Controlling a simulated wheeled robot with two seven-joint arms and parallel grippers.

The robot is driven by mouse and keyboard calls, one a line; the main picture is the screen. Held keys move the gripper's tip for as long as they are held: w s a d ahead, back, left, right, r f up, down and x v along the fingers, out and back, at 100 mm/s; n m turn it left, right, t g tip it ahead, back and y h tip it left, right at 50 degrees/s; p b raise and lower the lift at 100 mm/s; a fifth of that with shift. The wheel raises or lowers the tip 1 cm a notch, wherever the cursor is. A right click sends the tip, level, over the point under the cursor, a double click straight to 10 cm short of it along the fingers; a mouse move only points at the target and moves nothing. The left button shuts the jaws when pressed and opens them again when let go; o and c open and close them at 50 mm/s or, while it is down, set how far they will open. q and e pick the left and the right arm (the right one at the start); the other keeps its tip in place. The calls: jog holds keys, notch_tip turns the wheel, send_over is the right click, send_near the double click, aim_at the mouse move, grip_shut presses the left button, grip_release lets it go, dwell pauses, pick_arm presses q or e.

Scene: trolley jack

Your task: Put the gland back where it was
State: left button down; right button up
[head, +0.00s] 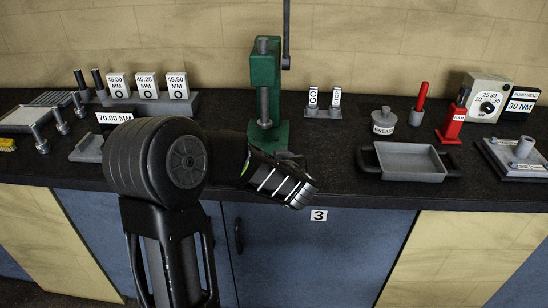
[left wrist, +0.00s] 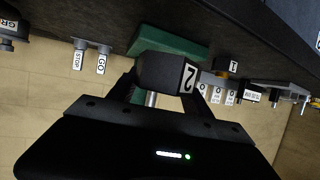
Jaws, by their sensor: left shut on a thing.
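My left gripper (head: 280,180) is in front of the green press (head: 264,85), above the bench's front edge; its fingertips are hidden in the head view. In the left wrist view the left gripper (left wrist: 168,88) is shut on a dark grey piece (left wrist: 160,72) with a white label reading 2. I cannot tell for sure that this piece is the gland. The green press base (left wrist: 190,46) shows close behind it in that view, and I cannot tell whether they touch. My right gripper is not in view.
Blocks marked in mm (head: 148,85) stand at the back left. GO and STOP pieces (head: 323,100), a lidded grease pot (head: 384,120) and a grey tray (head: 410,162) are right of the press.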

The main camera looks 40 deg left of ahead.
pick_arm(q)
jog(key=w+d+f+m+t+h, duration=0.1)
jog(key=d+m+h, duration=0.4)
jog(key=d, duration=0.8)
jog(key=w+d+f+m+t+h, duration=0.1)
jog(key=d+m+t+h, duration=0.3)
jog(key=d, duration=1)
jog(key=shift+w+d+f+m+h, duration=0.2)
jog(key=shift+f+m+h, duration=0.35)
jog(key=shift+h, duration=0.25)
